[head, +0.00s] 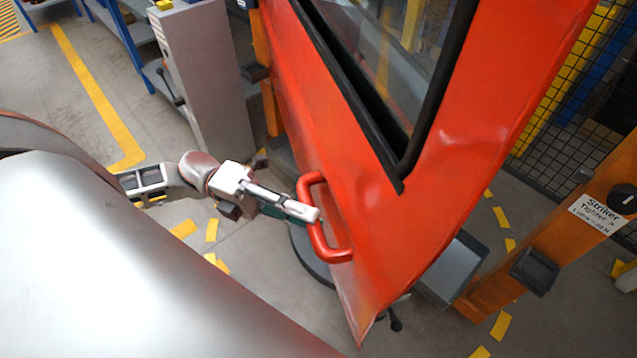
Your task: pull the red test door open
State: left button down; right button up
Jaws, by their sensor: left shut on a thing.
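The red test door (375,190) fills the middle and upper right of the head view, with a dark-framed window in its upper part. A red loop handle (317,235) stands out from its lower left face. My left gripper (312,212) reaches in from the left and is shut on the handle's bar, its pale finger lying across it. The far finger is mostly hidden. The door's lower right edge stands apart from the orange post (560,240) on the right. My right gripper is not in view.
The orange post carries a "Striker Tighter" label (600,214) and a black block (534,271). A grey cabinet (205,80) stands at upper left, near blue shelving (125,40). A mesh fence (580,140) is at right. Yellow-marked floor (85,90) is open at left.

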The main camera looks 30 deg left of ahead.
pick_arm(q)
jog(key=shift+f, duration=0.25)
jog(key=c, duration=1.9)
grip_release()
jog(key=shift+r, duration=0.1)
jog(key=shift+r, duration=0.1)
jog(key=a, duration=0.4)
jog(key=a+f, duration=0.1)
jog(key=a, duration=0.3)
jog(key=s+a, duration=0.1)
jog(key=a, duration=0.2)
jog(key=shift+a+f, duration=0.35)
jog(key=shift+a, duration=0.05)
jog(key=shift+w, duration=0.1)
jog(key=o, duration=0.5)
